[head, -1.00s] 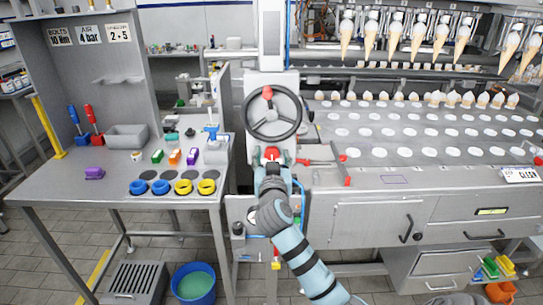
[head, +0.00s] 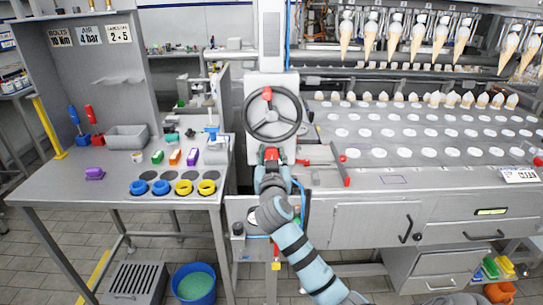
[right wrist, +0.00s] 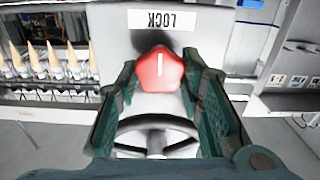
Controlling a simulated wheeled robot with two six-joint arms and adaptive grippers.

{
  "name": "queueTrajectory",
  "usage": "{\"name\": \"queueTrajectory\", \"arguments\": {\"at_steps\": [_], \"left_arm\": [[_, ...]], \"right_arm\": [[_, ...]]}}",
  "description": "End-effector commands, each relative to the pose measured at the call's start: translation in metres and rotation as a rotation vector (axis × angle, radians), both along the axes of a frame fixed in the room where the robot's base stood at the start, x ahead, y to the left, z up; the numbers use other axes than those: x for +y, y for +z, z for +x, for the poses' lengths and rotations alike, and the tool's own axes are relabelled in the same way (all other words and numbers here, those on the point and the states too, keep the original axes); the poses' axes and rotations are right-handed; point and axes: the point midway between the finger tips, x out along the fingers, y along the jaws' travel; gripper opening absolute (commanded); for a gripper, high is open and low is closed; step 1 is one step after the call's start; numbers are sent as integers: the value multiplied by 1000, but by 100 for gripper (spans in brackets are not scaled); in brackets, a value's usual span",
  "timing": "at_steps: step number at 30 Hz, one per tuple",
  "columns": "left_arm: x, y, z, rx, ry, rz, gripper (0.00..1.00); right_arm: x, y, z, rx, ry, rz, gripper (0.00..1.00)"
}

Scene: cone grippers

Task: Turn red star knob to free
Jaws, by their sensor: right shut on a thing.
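The red star knob (head: 271,153) sits on the machine's pale front, just below the handwheel. In the right wrist view the knob (right wrist: 160,71) is between the two teal fingers. Its white line stands upright in that picture, in line with the LOCK label (right wrist: 168,20), which appears upside down. My right gripper (head: 272,161) reaches up from below and is shut on the knob; its fingers (right wrist: 162,90) flank it in the right wrist view. No FREE label shows. My left gripper is not in view.
The black handwheel (head: 272,113) is close above the knob. A red-handled lever (head: 340,163) stands to the right. The steel table (head: 110,190) at left holds colored rings, blocks and a grey bin (head: 127,136). Ice-cream cones (head: 420,40) hang at upper right.

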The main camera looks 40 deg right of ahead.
Motion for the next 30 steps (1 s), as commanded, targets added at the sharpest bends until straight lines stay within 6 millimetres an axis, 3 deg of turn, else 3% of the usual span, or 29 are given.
{"name": "queueTrajectory", "arguments": {"at_steps": [11, 30], "left_arm": [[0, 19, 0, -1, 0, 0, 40], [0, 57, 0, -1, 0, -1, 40]], "right_arm": [[1, 3, 1, 141, 0, -183, 6], [3, 1, 2, 507, 1, -665, 6]]}}
